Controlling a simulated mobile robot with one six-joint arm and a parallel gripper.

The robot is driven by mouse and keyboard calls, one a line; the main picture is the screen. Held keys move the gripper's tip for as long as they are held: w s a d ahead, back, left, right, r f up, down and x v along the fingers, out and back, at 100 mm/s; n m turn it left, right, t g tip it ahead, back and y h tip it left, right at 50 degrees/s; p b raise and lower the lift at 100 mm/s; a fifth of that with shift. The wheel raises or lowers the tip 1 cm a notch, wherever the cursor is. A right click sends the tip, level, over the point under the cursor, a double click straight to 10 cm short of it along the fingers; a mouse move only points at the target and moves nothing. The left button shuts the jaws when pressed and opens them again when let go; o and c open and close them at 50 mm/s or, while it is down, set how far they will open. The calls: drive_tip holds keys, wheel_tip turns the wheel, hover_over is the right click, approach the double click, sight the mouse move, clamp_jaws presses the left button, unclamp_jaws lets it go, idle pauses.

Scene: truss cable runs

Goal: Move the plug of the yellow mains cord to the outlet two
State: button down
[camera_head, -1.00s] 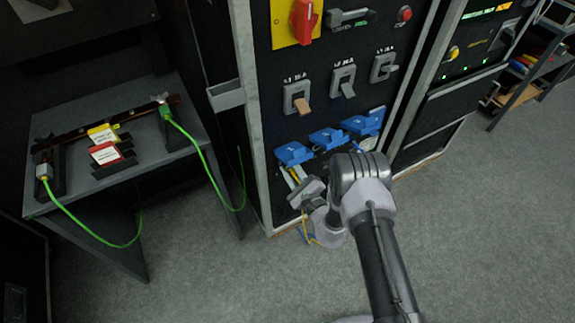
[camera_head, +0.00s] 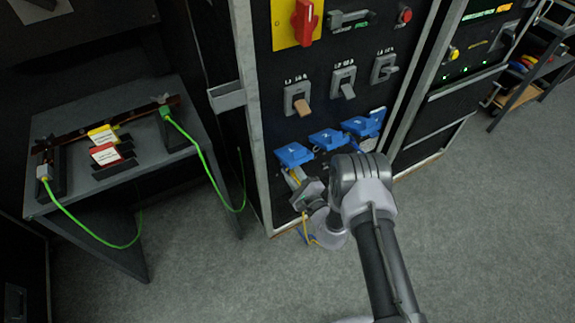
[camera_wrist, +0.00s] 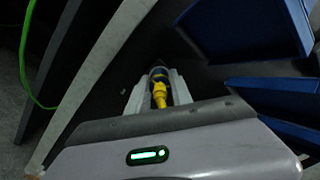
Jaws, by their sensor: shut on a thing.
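My gripper (camera_head: 296,179) is low at the front of the dark cabinet, just below the left blue outlet cover (camera_head: 294,154). In the wrist view my gripper (camera_wrist: 157,84) is shut on the yellow cord's plug (camera_wrist: 159,92), which lies between the pale jaws. The plug's front end is dark and hard to make out. The yellow cord (camera_head: 305,228) hangs below my gripper. The middle blue outlet cover (camera_head: 328,139) and the right one (camera_head: 362,125) step up to the right. Their sockets are hidden, and I cannot read the outlet numbers. Large blue covers also show in the wrist view (camera_wrist: 240,32).
Breaker switches (camera_head: 343,83) sit above the outlets, with a red rotary handle (camera_head: 305,20) higher up. A table (camera_head: 105,180) at left holds a green cord (camera_head: 207,165) and red and yellow tags.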

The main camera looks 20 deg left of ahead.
drive_tip(key=shift+p+v, duration=0.9)
drive_tip(key=shift+v, duration=1.3)
drive_tip(key=shift+d, duration=0.1)
